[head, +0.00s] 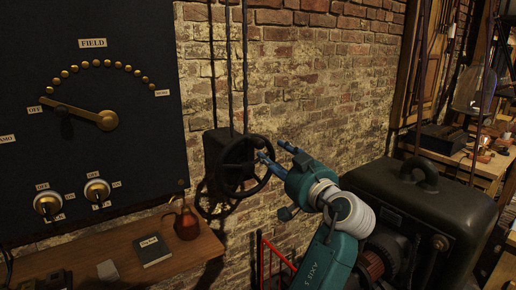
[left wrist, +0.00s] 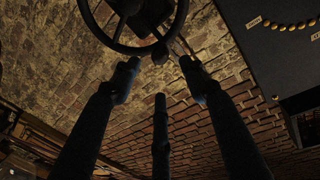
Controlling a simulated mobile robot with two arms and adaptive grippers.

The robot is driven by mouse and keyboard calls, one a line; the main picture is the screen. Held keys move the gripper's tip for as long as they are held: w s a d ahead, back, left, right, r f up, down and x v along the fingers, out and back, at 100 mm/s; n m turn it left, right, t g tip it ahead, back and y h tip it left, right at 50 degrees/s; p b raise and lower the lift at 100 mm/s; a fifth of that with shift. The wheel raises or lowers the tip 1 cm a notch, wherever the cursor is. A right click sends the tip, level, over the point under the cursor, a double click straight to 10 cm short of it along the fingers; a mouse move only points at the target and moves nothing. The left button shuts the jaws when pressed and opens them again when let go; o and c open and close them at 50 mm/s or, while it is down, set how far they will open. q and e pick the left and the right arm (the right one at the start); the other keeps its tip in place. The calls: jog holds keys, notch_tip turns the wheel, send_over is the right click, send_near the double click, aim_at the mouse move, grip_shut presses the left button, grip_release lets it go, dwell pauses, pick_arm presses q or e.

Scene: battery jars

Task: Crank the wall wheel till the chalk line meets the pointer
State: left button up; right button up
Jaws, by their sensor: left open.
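The dark spoked wall wheel (head: 226,166) sits on a dark bracket against the brick wall, and its lower rim shows at the top of the left wrist view (left wrist: 127,51). A small knob-like handle (left wrist: 159,55) stands at its rim. My left gripper (head: 274,152) is at the wheel's right side, fingers pointing at it. In the left wrist view its fingers (left wrist: 158,70) are spread, one on each side of the handle's line, with a gap between. I cannot make out a chalk line or its pointer. My right gripper is not in view.
A black panel (head: 95,165) with a brass lever (head: 85,113) and knobs hangs at left. Below, a wooden shelf (head: 110,262) holds a notebook (head: 152,250) and a copper oil can (head: 186,222). A dark machine casing (head: 430,205) stands right of my left arm.

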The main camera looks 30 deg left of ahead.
aim_at(262, 146)
pick_arm(q)
jog(key=p+x, duration=0.3)
jog(key=x, duration=0.7)
jog(key=shift+w+a, duration=0.1)
jog(key=shift+a, duration=0.2)
jog(key=shift+w+a, duration=0.2)
jog(key=shift+a, duration=0.1)
jog(key=shift+c, duration=0.7)
grip_shut()
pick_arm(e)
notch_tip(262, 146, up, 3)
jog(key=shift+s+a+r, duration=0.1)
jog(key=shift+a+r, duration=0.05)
